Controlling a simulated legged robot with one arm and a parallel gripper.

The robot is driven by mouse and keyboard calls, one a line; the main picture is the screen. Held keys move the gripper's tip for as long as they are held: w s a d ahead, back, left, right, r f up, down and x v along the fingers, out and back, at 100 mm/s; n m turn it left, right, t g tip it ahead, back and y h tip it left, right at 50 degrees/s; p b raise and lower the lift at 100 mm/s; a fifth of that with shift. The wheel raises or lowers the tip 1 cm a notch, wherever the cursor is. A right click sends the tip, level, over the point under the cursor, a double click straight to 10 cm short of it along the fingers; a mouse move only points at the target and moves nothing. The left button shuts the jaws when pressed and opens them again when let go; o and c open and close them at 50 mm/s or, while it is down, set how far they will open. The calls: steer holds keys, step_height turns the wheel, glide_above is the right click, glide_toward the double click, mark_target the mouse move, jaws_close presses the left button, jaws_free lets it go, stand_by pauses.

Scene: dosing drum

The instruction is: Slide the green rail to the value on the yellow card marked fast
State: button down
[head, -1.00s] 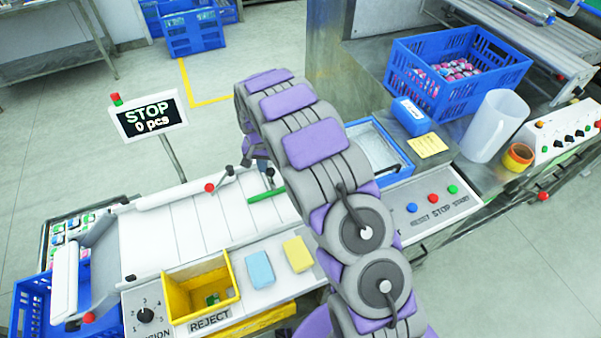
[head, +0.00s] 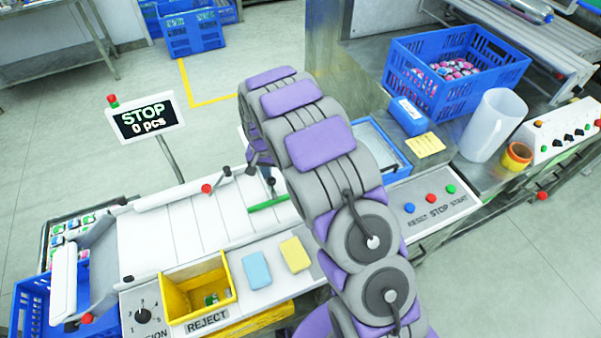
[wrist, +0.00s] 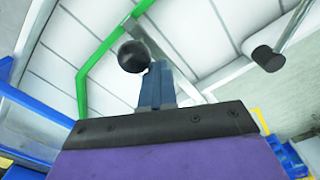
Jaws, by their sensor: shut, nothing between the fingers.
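The green rail (head: 268,203) lies across the white segmented bed, partly hidden behind my arm. A black knob (head: 271,181) stands by it. In the wrist view, the green rail (wrist: 105,50) is an angled green bar, and the black ball knob (wrist: 133,56) is right at my fingertips. My gripper (wrist: 157,84) is shut with nothing between its fingers; I cannot tell whether it touches the knob. A yellow card (head: 425,144) with small writing lies on the steel counter; its text is too small to read.
A display (head: 146,117) reads STOP, 0 pcs. A yellow reject bin (head: 233,290), blue pad (head: 256,269) and yellow pad (head: 295,254) are at the front. A red-knobbed lever (head: 207,188) is left of the rail. A white jug (head: 492,125) and blue crate (head: 460,98) stand right.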

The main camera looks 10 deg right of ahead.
step_height(320, 180, up, 8)
steer(key=p, duration=0.2)
steer(key=shift+d+p, duration=0.15)
steer(key=shift+p, duration=0.25)
stand_by(1.3)
steer(key=shift+s, duration=0.1)
